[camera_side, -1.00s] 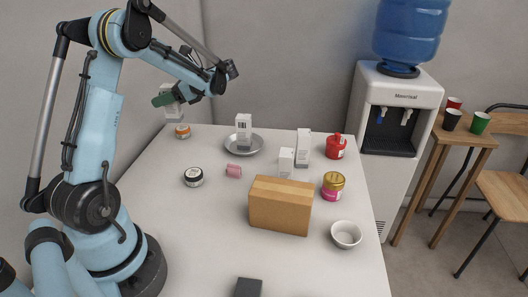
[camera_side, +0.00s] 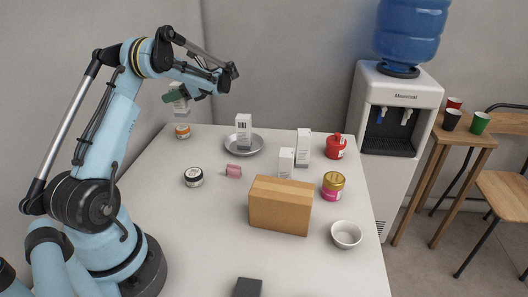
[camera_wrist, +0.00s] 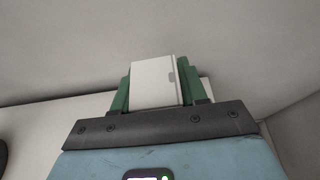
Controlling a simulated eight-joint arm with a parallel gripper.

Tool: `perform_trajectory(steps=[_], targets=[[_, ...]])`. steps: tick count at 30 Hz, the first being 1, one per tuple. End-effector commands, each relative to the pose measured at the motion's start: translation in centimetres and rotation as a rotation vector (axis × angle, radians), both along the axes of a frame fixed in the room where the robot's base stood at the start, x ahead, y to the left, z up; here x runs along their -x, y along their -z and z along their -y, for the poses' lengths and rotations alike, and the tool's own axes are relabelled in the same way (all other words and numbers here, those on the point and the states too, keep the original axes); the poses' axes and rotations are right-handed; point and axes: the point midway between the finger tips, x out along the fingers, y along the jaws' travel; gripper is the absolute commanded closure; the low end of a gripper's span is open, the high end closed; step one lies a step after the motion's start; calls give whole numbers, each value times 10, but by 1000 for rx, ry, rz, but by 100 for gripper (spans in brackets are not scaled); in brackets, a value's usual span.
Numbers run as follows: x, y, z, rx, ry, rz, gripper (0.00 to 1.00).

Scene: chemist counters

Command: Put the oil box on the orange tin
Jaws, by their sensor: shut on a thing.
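My gripper (camera_side: 175,98) has green fingers and is shut on a white box, the oil box (camera_side: 180,103). In the wrist view the box (camera_wrist: 155,82) sits between the two green fingers (camera_wrist: 157,88). In the side view it is held in the air, upright or nearly so, above the orange tin (camera_side: 182,132) at the table's far left corner. A small gap shows between the box's bottom and the tin. The tin is low and round with a pale lid. The wrist view does not show it.
A metal plate with a white box (camera_side: 243,131) stands to the right. A black-lidded jar (camera_side: 194,177) and a pink item (camera_side: 234,171) are nearer. More white boxes (camera_side: 303,147), a red container (camera_side: 336,148), a gold-lidded jar (camera_side: 333,186), a brown box (camera_side: 280,206) and a bowl (camera_side: 346,235) stand right.

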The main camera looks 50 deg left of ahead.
Motion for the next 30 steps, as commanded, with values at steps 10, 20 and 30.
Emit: perform_trajectory(steps=[10, 20, 30], targets=[[6, 22, -13, 0, 1, 0, 88], [6, 48, -12, 1, 0, -1, 88], [6, 51, -12, 1, 0, -1, 46]])
